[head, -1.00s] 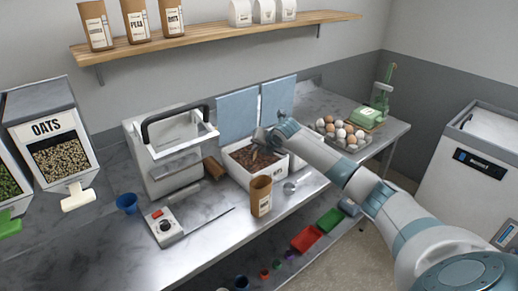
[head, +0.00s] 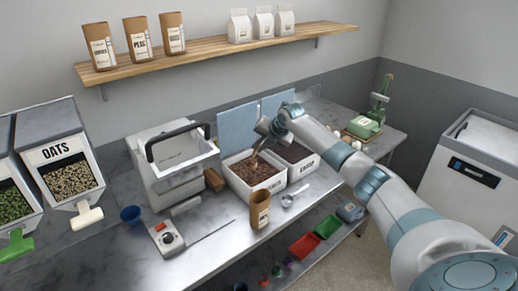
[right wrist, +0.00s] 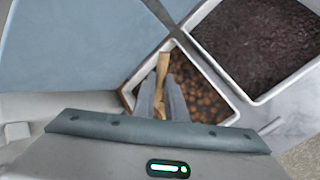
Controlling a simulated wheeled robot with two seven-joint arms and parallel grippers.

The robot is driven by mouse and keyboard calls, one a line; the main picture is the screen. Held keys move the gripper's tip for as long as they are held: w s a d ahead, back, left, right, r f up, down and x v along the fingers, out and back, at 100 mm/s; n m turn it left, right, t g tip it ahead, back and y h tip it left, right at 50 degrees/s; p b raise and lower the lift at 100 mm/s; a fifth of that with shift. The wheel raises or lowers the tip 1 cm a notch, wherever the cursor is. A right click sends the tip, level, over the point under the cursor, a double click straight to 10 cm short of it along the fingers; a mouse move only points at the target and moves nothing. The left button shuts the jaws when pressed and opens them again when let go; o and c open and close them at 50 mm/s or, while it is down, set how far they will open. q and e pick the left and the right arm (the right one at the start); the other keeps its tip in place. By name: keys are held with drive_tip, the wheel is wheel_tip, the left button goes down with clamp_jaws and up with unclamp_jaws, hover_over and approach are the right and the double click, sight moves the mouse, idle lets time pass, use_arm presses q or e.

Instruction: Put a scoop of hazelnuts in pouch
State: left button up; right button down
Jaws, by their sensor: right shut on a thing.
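A white bin of hazelnuts (head: 235,182) stands on the metal counter; its rim also shows in the right wrist view (right wrist: 222,86). A brown paper pouch (head: 260,212) stands upright in front of this bin, its top facing up. My right gripper (head: 257,146) is over the hazelnut bin, pointing down. In the right wrist view its fingers (right wrist: 162,105) are shut on a tan, wood-coloured handle (right wrist: 163,68), which looks like a scoop's. The scoop's bowl and what it carries cannot be made out. My left gripper is out of view.
A second white bin with dark contents (head: 302,172) adjoins on the right. A small metal scoop (head: 288,201) lies on the counter right of the pouch. Eggs and a green device are right.

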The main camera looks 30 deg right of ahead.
drive_tip(key=shift+w+d+r+m+g+y, duration=0.15)
drive_tip(key=shift+r+g+y, duration=0.15)
drive_tip(key=shift+r, duration=0.5)
drive_tip(key=shift+w+d+r+m+g+y, duration=0.1)
drive_tip(key=shift+r+m+g+y, duration=0.15)
drive_tip(key=shift+r+y, duration=0.35)
drive_tip(key=shift+w+d+r+m+g+y, duration=0.15)
drive_tip(key=shift+r+g+y, duration=0.1)
drive_tip(key=shift+r, duration=0.7)
drive_tip(key=shift+s, duration=0.1)
